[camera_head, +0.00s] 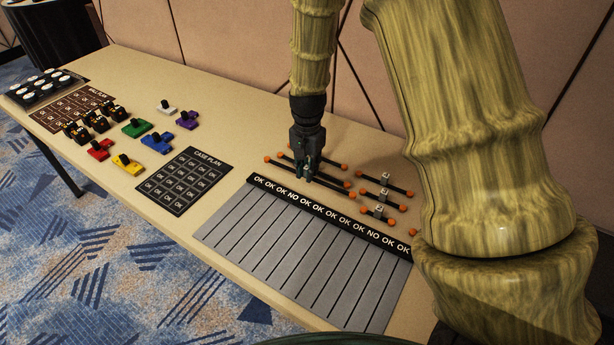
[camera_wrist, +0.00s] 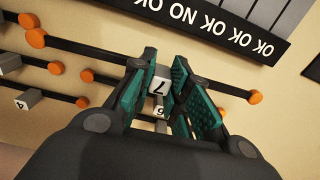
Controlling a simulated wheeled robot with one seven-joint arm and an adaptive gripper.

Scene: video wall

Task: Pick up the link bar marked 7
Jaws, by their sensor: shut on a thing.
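The link bar marked 7 (camera_wrist: 85,51) is a long black bar with orange ball ends and a pale block at its middle bearing a black 7. My gripper (camera_wrist: 165,62) has its teal-padded fingers on either side of that block and is shut on it. In the head view my gripper (camera_head: 308,174) points down among the bars on the table. The bar (camera_head: 332,182) runs out on both sides of my fingers there. I cannot tell whether it touches the table. A block marked 6 (camera_wrist: 160,111) shows behind it, between the fingers.
Other link bars lie close by at the right (camera_head: 384,187), one marked 4 (camera_wrist: 30,98). The black OK/NO OK strip (camera_head: 325,212) and grey slatted panel (camera_head: 290,258) lie in front. The case plan (camera_head: 184,182) and coloured pieces (camera_head: 135,127) are left. The wall stands behind.

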